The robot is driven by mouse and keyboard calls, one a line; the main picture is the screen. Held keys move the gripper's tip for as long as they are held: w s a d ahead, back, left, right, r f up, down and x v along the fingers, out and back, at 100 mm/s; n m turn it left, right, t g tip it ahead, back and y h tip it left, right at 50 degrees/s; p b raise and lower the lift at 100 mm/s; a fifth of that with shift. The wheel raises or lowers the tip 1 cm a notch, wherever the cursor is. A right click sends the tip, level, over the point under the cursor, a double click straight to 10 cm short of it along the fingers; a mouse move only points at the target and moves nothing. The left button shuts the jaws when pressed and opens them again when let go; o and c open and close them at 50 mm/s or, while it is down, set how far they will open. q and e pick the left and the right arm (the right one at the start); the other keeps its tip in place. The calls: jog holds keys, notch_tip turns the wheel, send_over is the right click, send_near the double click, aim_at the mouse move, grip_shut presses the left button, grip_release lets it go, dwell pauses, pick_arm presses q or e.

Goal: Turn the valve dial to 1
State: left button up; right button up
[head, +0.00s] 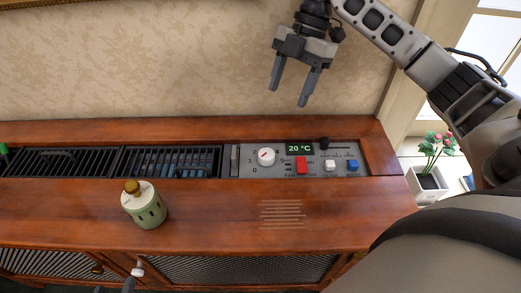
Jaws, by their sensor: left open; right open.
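The white round dial (266,156) sits on the grey control panel (244,172) set into the wooden cabinet top. Small numbers ring it, with 0 at its lower left and 1 just above that. A small red mark shows on its face, but it is too small to tell which number it points at. My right gripper (289,89) is open and empty, in front of the wallpaper, above and beyond the panel. It is clear of the dial, with its fingers pointing down.
The panel also holds a display (299,149) reading 20 °C, a red switch (301,165), a white button (330,165) and a blue button (352,165). A green canister (144,207) stands on the cabinet front left. Dark grilles (170,161) lie left; a potted plant (429,181) stands right.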

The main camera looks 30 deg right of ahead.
aim_at(267, 152)
jog(key=b+x, duration=0.2)
jog(key=x, duration=1.2)
jog(key=shift+a+f, duration=0.15)
jog(key=shift+f, duration=0.2)
jog(key=shift+a+f, duration=0.2)
jog(key=shift+f, duration=0.45)
jog(key=c, duration=1)
